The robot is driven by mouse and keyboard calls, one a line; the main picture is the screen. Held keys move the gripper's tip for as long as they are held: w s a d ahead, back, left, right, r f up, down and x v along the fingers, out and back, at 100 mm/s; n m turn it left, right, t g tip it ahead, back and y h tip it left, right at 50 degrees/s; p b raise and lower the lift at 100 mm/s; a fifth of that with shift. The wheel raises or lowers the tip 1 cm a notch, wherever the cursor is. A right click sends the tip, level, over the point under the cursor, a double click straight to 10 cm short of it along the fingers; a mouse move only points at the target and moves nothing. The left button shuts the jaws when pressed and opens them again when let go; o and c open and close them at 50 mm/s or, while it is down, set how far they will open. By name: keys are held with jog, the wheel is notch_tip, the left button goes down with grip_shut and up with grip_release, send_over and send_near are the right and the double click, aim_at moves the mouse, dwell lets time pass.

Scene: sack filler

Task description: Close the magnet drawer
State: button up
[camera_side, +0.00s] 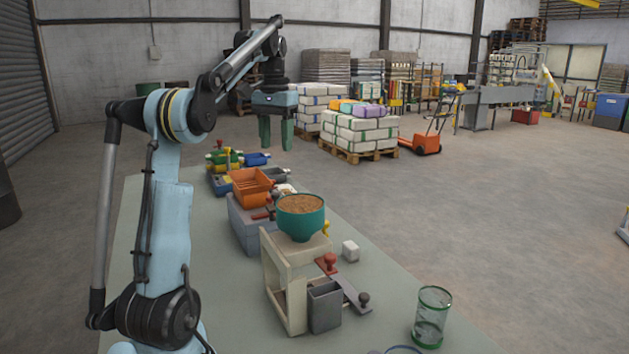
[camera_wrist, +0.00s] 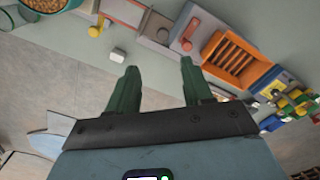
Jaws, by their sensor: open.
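The magnet drawer is not plainly marked. In the wrist view the orange tray (camera_wrist: 232,58) and a grey part with a red handle (camera_wrist: 186,44) lie beyond the right finger. I cannot tell how far any drawer is pulled out.
A stand with a green hopper (camera_side: 301,222) of brown grain is nearer on the bench, with a white block (camera_side: 350,250) and a green-rimmed glass (camera_side: 431,318). Coloured bins (camera_side: 222,178) stand at the far end. Stacked sacks (camera_side: 360,132) are on the floor.

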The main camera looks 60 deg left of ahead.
aim_at(276, 193)
jog(key=shift+s+a+f, duration=0.1)
jog(key=shift+s+f, duration=0.05)
jog(key=shift+f, duration=2.85)
jog(key=shift+s+a+f, duration=0.1)
jog(key=shift+f, duration=2.9)
grip_shut()
